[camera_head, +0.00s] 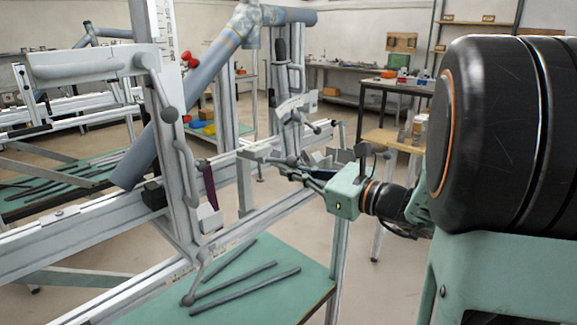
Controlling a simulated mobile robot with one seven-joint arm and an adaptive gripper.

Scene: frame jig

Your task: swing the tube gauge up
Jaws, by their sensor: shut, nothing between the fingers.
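The frame jig (60,235) is a pale metal rail with an upright post on the left. A blue-grey bike tube (190,92) runs diagonally across it, up to a junction at the top. Jointed pale grey linkages with round knobs, one of them a lever (187,170), hang on the post; I cannot tell for certain which part is the tube gauge. My gripper (278,163) is right of the post, pointing left, in front of the jig's right-hand fittings. It is shut and holds nothing. Whether its tips touch a fitting is unclear.
A green-topped table (285,262) with several dark rods stands below the rail. A second upright with clamps (290,100) stands behind my gripper. A dark purple piece (208,185) hangs near the rail. Workbenches and shelves line the back; open floor lies between.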

